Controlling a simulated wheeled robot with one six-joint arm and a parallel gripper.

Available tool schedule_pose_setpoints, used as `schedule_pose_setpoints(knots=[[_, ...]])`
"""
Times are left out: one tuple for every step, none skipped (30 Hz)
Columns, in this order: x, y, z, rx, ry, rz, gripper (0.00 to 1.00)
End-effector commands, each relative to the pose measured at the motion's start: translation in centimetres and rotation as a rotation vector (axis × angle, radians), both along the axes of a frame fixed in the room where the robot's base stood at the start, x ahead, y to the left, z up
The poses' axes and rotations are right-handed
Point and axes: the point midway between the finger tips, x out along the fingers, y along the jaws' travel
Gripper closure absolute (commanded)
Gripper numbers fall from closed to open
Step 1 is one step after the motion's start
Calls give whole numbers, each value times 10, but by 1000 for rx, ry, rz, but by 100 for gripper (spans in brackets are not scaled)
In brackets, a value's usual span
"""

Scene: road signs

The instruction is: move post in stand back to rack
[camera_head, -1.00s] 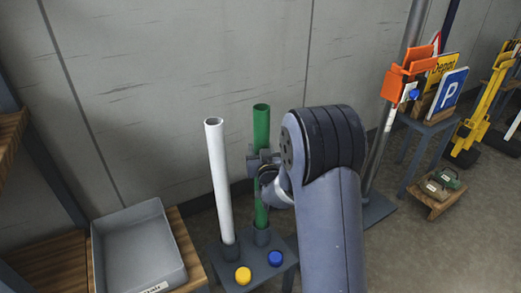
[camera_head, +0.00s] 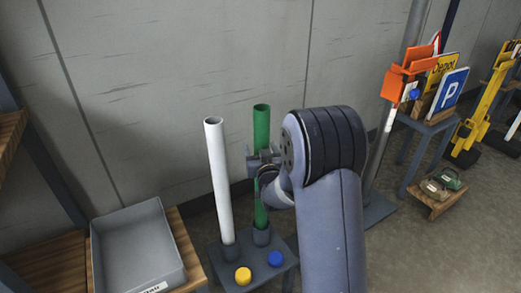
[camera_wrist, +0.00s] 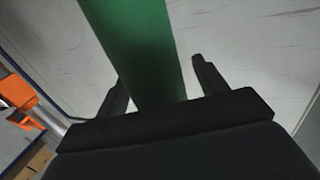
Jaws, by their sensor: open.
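A green post (camera_head: 262,140) and a white post (camera_head: 219,180) stand upright in sockets on a dark grey rack (camera_head: 286,246). My gripper (camera_head: 255,161) is at the green post, a little above the middle of its height. In the wrist view the green post (camera_wrist: 138,45) runs between the two open fingers of my gripper (camera_wrist: 163,82), with a gap visible on the right side. Which post or stand the task means cannot be told from labels. My arm hides part of the rack's right side.
A yellow cap (camera_head: 243,275) and a blue cap (camera_head: 275,258) lie on the rack's front. A grey bin (camera_head: 135,235) stands on a wooden bench at left. An orange bracket (camera_head: 405,76) is on a pole at right, beside a blue parking sign (camera_head: 452,91). The wall is close behind.

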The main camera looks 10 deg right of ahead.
Motion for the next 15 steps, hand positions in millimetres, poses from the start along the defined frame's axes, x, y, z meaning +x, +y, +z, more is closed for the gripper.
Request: schedule_pose_setpoints(knots=[[-1,0,-2,0,5,0,32],[-1,0,-2,0,5,0,32],[-2,0,-2,0,5,0,32],[-3,0,-2,0,4,0,32],[-5,0,-1,0,4,0,32],[-8,0,-1,0,4,0,32],[-11,0,-2,0,5,0,32],[-15,0,-1,0,5,0,32],[-21,0,-1,0,4,0,32],[-26,0,-1,0,4,0,32],[-32,1,-1,0,4,0,32],[-39,1,-1,0,3,0,32],[-45,1,-1,0,4,0,32],[-51,1,0,0,3,0,32],[-59,1,0,0,3,0,32]])
